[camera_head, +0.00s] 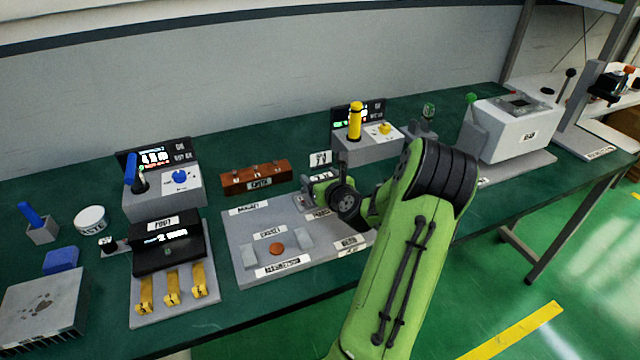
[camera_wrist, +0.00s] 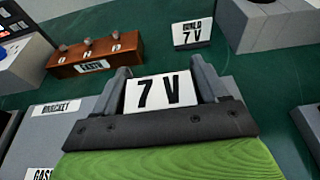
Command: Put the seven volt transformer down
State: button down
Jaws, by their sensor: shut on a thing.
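The seven volt transformer shows in the wrist view as a block with a white "7 V" label (camera_wrist: 160,91). My gripper (camera_wrist: 162,82) is shut on it, with one grey finger at each side. In the head view my gripper (camera_head: 318,184) is over the back right part of the grey board (camera_head: 245,235), with the transformer's label (camera_head: 322,176) partly visible. A small white sign (camera_wrist: 193,32), reading "7 V" under a blurred word, stands on the green table just beyond; it also shows in the head view (camera_head: 320,158). Whether the transformer touches a surface is unclear.
A brown block with several knobs (camera_head: 256,178) lies left of my gripper. A grey unit with a yellow lever (camera_head: 368,148) stands behind to the right. Green table is bare around the small sign.

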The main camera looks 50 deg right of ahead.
jog(key=shift+w+r, duration=0.1)
jog(key=shift+r, duration=0.05)
jog(key=shift+c, duration=0.2)
grip_release()
